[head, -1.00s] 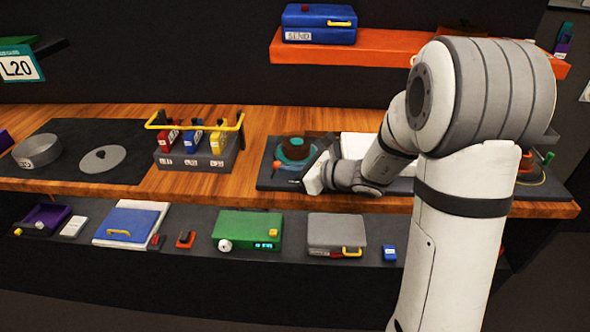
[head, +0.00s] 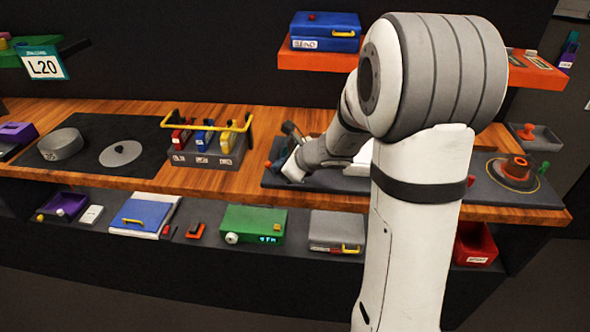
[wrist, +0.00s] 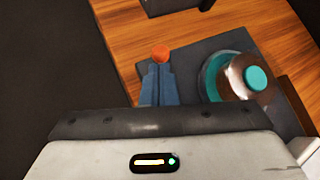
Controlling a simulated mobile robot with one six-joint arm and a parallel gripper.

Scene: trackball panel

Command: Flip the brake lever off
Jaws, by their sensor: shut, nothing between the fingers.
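An orange knob (wrist: 160,53), which looks like the tip of the brake lever, stands at the left edge of the dark panel in the wrist view. Its shaft is hidden. My gripper (wrist: 158,68) is shut and empty, its blue-grey fingertips just below the knob in the picture; I cannot tell whether they touch it. The trackball unit (wrist: 237,75), a teal ball in a metal and teal ring, is to the right of the fingers. In the head view the panel (head: 273,180) shows at its left end; my arm hides most of the trackball unit.
A rack with red, blue and yellow levers (head: 210,158) under a yellow bar stands left of the panel. A round grey pot (head: 61,144) is farther left. An orange shelf (head: 300,60) hangs above. An orange knob on a ringed base (head: 516,171) is at the right.

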